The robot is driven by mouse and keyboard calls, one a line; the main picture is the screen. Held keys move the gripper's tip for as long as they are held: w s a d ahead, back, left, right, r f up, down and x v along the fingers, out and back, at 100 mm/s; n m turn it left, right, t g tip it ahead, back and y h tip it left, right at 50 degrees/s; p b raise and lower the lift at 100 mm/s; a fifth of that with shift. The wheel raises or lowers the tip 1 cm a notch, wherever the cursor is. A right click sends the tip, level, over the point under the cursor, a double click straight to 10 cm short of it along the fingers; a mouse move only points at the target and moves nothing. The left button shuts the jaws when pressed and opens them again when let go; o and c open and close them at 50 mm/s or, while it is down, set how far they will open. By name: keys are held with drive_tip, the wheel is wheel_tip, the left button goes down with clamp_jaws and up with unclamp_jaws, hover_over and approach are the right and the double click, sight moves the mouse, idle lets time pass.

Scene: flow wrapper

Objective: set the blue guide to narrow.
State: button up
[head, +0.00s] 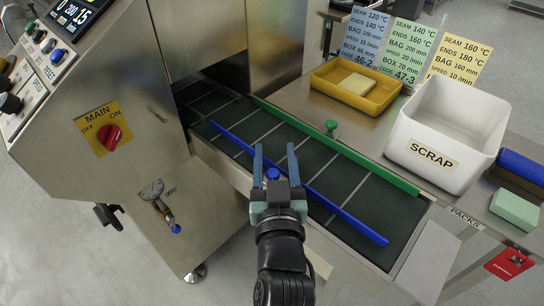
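The blue guide (340,211) is a long thin bar lying diagonally along the dark conveyor belt (350,190). A blue knob (273,174) shows on the near side of the belt, at the middle of this guide. My gripper (274,152) is open, its two fingers spread apart and pointing away over the belt. In the picture the blue knob appears between the fingers; I cannot tell how high they are above it. The gripper covers part of the blue guide's middle.
A green guide (390,179) with a green knob (332,125) runs along the belt's far side. Beyond stand a white scrap bin (452,118) and a yellow tray (390,93). The machine cabinet with a red main switch (110,138) is at left. The belt's lower right is clear.

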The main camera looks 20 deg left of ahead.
drive_tip(key=shift+s, duration=0.2)
drive_tip(key=v, duration=1.2)
drive_tip(key=shift+s+d+b, duration=0.2)
drive_tip(key=shift+s+b, duration=0.15)
drive_tip(key=w+d+r+m+t+h, duration=0.1)
drive_tip(key=w+d+r+t, duration=0.15)
drive_tip(key=r, duration=0.95)
drive_tip(key=w+d+r+m+t+h, duration=0.15)
drive_tip(key=w+r+t, duration=0.25)
drive_tip(key=r, duration=0.8)
drive_tip(key=s+d+r+m+t+h, duration=0.1)
drive_tip(key=s+d+r+t+h, duration=0.15)
drive_tip(key=r, duration=0.55)
drive_tip(key=s+d+r+m+t+h, duration=0.2)
drive_tip(key=d+r+h, duration=0.1)
drive_tip(key=r, duration=0.5)
wheel_tip(320, 180, up, 24)
drive_tip(key=p, duration=2.3)
drive_tip(key=shift+w+a+f+p, duration=0.15)
drive_tip(key=shift+w+p, duration=0.05)
drive_tip(key=shift+p, duration=0.1)
